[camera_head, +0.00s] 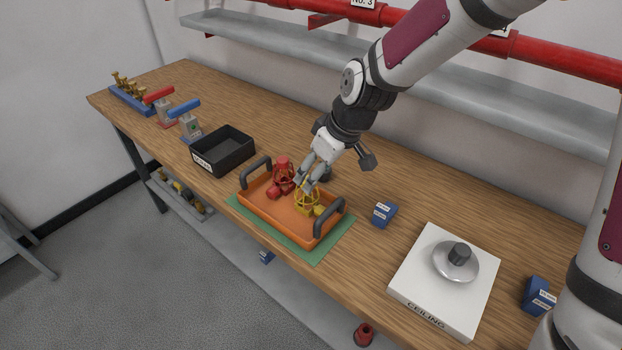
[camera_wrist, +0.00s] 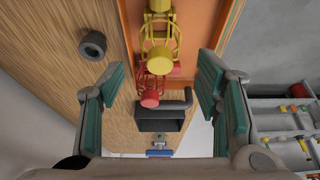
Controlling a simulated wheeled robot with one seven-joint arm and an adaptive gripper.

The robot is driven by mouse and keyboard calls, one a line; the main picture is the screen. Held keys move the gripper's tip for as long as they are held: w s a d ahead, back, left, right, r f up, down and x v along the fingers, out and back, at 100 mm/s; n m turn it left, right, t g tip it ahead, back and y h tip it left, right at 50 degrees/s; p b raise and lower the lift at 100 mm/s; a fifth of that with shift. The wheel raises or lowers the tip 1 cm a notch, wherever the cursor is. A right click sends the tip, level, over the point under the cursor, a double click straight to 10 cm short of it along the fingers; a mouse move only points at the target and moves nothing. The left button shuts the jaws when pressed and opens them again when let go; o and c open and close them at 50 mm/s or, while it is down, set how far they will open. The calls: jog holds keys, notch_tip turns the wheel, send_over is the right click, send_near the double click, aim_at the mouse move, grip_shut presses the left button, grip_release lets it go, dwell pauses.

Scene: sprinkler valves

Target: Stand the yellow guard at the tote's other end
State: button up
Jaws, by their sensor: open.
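The yellow guard (camera_head: 306,204), a wire cage with solid yellow parts, is inside the orange tote (camera_head: 262,216), near its right end. It also shows in the wrist view (camera_wrist: 160,40), top middle; whether it stands or lies is hard to tell. A red guard (camera_head: 283,166) with red round parts is in the tote further left, and shows beyond the yellow one in the wrist view (camera_wrist: 152,92). My gripper (camera_head: 314,182) is open over the yellow guard, its fingers (camera_wrist: 160,85) spread wide with nothing visibly clamped. The fingers partly hide the guard's top in the head view.
The tote has dark handles (camera_head: 330,216) and sits on a green mat (camera_head: 318,250). A black bin (camera_head: 222,150) is to its left. A blue block (camera_head: 384,214) and white ceiling plate (camera_head: 445,282) are to the right. A dark ring (camera_wrist: 92,44) lies beside the tote.

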jog(key=shift+s+d+r, duration=0.15)
jog(key=shift+r, duration=0.4)
jog(key=s+d+r+m+h, duration=0.2)
jog(key=s+d+r+m, duration=0.2)
jog(key=s+d+r, duration=0.5)
jog(key=s+d+r+m+h, duration=0.25)
jog(key=s+d+r, duration=0.35)
jog(key=s, duration=0.4)
jog(key=s+d+f+m, duration=0.1)
jog(key=s+d+m, duration=0.2)
jog(key=s, duration=0.6)
jog(key=shift+s+d+m+y, duration=0.2)
jog(key=shift+s+m+y, duration=0.05)
jog(key=shift+m+y, duration=0.2)
